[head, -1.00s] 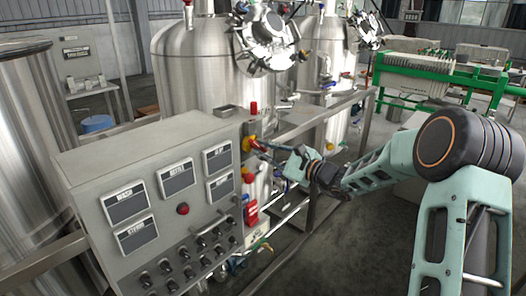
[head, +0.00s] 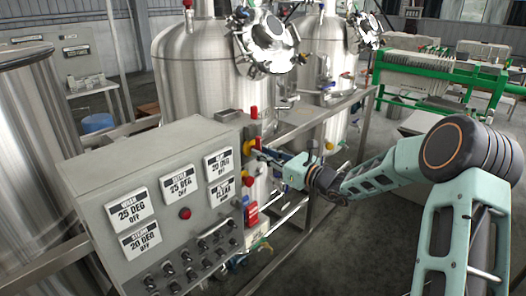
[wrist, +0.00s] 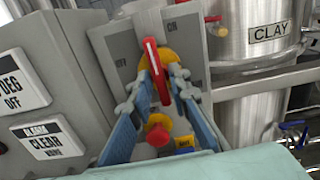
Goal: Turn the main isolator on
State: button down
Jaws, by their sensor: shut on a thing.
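The main isolator is a red handle (wrist: 152,58) with a white line, on a yellow disc (wrist: 173,57) on a grey plate marked ON above and OFF at the left. In the wrist view the handle stands nearly upright, its upper end toward the ON side. My gripper (wrist: 158,82) has its blue fingers closed on both sides of the handle. In the head view my gripper (head: 264,153) is at the isolator, on the right end of the grey control panel (head: 150,148), and hides most of the handle.
A red button (wrist: 157,132) on yellow sits just below the handle. Steel tanks (head: 205,70) stand behind. A metal rail (head: 315,120) runs near my arm.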

jog(key=shift+m, duration=0.3)
jog(key=c, duration=2)
grip_release()
jog(key=v, duration=1.2)
jog(key=shift+s, duration=0.1)
